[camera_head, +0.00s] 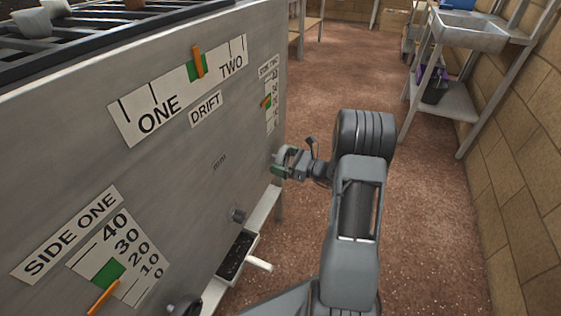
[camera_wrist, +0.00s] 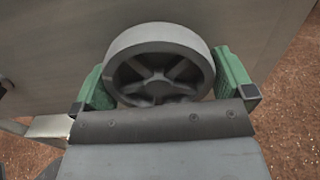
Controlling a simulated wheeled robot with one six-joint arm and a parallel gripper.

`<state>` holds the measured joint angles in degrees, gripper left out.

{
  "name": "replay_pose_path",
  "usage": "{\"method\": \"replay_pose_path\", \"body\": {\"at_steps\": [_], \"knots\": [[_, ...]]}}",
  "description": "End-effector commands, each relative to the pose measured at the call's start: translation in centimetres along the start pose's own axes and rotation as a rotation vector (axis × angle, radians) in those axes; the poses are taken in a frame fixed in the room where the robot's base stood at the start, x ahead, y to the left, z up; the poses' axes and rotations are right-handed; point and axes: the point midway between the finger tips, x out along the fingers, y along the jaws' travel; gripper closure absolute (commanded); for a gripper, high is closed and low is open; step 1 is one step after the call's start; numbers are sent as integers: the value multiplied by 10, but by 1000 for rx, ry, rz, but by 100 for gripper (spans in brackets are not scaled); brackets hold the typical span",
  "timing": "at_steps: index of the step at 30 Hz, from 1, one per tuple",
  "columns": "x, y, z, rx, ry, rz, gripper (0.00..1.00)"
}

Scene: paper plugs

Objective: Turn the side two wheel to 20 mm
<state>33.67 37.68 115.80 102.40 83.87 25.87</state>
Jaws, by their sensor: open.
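The side two wheel (camera_wrist: 158,42) is a grey spoked handwheel on the metal panel, seen close up in the wrist view. My gripper (camera_wrist: 168,86) is open, with one green-padded finger on each side of the wheel's rim. I cannot tell whether the pads touch the rim. In the head view my gripper (camera_head: 283,162) is at the panel's right end, below the side two scale (camera_head: 269,98). The scale has an orange pointer (camera_head: 265,102) beside a green patch; its numbers are too small to read. The wheel is hidden there by my gripper.
The panel (camera_head: 200,130) also carries a ONE/TWO drift scale (camera_head: 180,88) and a side one scale (camera_head: 120,258). A small knob (camera_head: 238,215) and a white handle (camera_head: 259,265) stick out low on it. A sink (camera_head: 467,32) stands at the back right. Floor right of my arm is clear.

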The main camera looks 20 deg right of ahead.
Motion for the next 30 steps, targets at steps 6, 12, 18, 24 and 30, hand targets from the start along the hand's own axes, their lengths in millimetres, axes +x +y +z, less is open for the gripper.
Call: {"method": "replay_pose_path", "body": {"at_steps": [6, 12, 18, 24, 30], "knots": [[10, 0, 0, -1, -1, 0, 0], [11, 0, 1, -1, 0, 0, 0], [11, 0, 0, -1, 0, 0, 12], [10, 0, 0, -1, 0, -1, 31], [10, 0, 2, 16, 0, -1, 31]]}}
